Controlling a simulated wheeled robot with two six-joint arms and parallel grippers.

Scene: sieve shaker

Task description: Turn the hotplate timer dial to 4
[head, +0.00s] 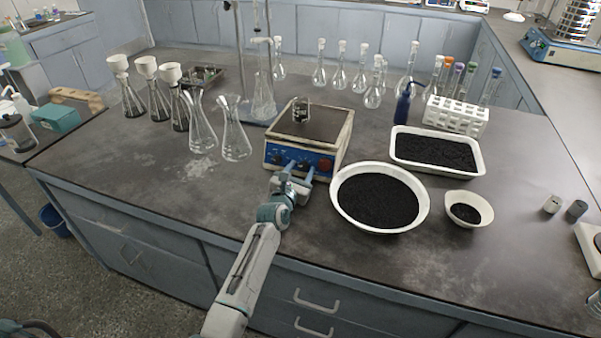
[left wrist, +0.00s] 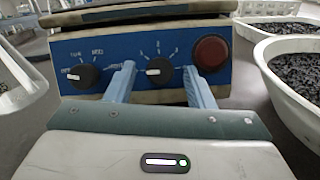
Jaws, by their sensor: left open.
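The hotplate (head: 308,138) stands on the bench with its blue front panel facing me. In the left wrist view the panel has a left dial (left wrist: 83,76) with word-like labels, a right dial (left wrist: 160,71) with small marks like numerals, and a round red button (left wrist: 210,53). The right dial's white pointer points left; the labels are too small to read surely. My left gripper (head: 294,177) is open in front of the panel. In the left wrist view its fingers (left wrist: 161,80) stand on either side of the right dial; contact cannot be told.
A small glass vessel (head: 301,110) stands on the hotplate top. A round white bowl (head: 337,207) of black grains is close at right, with a white tray (head: 477,165) behind it. Glass flasks (head: 236,145) stand to the left. The bench front left of my arm is clear.

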